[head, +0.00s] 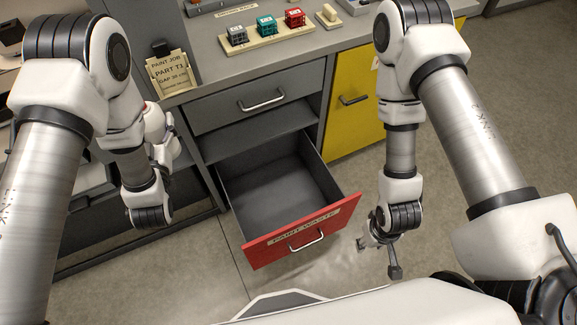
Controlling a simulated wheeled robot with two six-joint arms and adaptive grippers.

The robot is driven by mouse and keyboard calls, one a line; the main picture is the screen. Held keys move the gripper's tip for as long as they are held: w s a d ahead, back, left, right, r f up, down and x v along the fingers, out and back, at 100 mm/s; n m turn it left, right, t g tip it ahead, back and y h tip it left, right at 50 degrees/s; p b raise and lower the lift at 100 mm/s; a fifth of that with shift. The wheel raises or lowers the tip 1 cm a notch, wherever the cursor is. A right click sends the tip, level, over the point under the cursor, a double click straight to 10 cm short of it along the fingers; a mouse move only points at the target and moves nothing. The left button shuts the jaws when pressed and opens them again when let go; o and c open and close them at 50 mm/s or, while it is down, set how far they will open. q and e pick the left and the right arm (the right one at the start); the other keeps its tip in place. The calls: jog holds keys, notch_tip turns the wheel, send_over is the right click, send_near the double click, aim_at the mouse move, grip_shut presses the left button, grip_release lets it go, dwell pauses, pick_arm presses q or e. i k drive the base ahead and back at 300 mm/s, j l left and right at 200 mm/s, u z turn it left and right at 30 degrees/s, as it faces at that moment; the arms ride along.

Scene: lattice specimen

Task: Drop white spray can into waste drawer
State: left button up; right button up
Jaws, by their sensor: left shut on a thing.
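The waste drawer (298,238) is pulled out below the grey counter. Its red front reads "PAINT WASTE", and its grey inside looks empty. My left gripper (167,142) is left of the drawer, partly hidden behind my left arm. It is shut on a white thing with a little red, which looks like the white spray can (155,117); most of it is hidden. My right gripper (378,257) is right of the drawer front, its fingers apart and nothing between them.
On the counter (215,76), a tray (252,45) holds grey, teal and red lattice cubes. A paint job card (172,72) stands at the counter's left. A closed grey drawer (240,104) is above the open one, with a yellow cabinet door (350,125) to the right.

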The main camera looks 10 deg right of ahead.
aim_at(263, 189)
jog(key=i+l, duration=0.1)
jog(key=l, duration=0.2)
jog(key=i+l, duration=0.15)
jog(key=i+l+u, duration=0.1)
jog(key=l, duration=0.3)
jog(key=l+u, duration=0.4)
jog(key=l, duration=0.8)
